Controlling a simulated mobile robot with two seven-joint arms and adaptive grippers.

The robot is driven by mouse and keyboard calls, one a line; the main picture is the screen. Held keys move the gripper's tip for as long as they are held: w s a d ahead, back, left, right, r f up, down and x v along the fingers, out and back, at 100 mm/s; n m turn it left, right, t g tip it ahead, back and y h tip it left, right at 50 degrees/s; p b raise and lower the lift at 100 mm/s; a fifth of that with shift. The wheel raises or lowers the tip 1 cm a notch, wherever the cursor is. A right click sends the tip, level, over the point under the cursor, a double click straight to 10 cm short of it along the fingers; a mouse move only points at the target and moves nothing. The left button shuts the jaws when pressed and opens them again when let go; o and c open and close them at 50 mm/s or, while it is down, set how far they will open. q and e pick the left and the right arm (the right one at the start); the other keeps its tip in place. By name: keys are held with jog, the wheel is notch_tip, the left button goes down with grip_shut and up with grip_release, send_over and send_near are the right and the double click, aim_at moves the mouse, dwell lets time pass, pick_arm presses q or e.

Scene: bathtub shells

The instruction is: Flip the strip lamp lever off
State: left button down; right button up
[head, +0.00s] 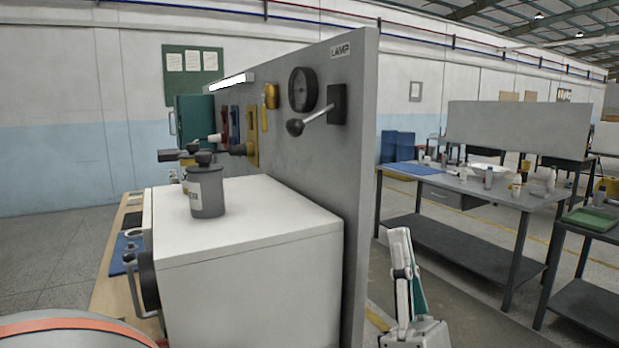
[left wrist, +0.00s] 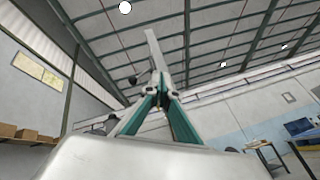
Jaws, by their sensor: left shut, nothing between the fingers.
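The lamp lever has a dark square base (head: 337,103) on the grey panel (head: 359,180), under a "LAMP" label (head: 340,50). Its metal rod slants down and left to a black ball knob (head: 295,127). The strip lamp (head: 231,81) on the panel's top edge glows white. My left gripper (head: 400,236) is upright, shut and empty, right of the panel's near edge and lower than the lever. In the left wrist view its fingers (left wrist: 162,92) meet in front of the panel edge (left wrist: 154,48); a dark ball (left wrist: 133,80) shows just left. My right gripper is not seen.
A white box-shaped unit (head: 250,265) stands left of the panel, with a grey canister (head: 207,192) on top. A workbench (head: 480,190) stands to the right, with open floor between.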

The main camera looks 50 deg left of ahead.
pick_arm(q)
jog(key=s+a+r+n+g, duration=0.1)
jog(key=a+n+g, duration=0.2)
jog(key=n+g, duration=0.3)
jog(key=s+a+r+n+g+h, duration=0.1)
jog(key=s+a+n+g, duration=0.1)
jog(key=n+g, duration=0.4)
jog(key=a+n, duration=0.1)
jog(key=n, duration=0.3)
jog(key=shift+a+r+n+g, duration=0.25)
jog(key=shift+a+n+g, duration=0.05)
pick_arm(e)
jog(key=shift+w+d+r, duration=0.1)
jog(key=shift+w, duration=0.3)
pick_arm(q)
jog(key=shift+s, duration=0.1)
jog(key=shift+r, duration=0.1)
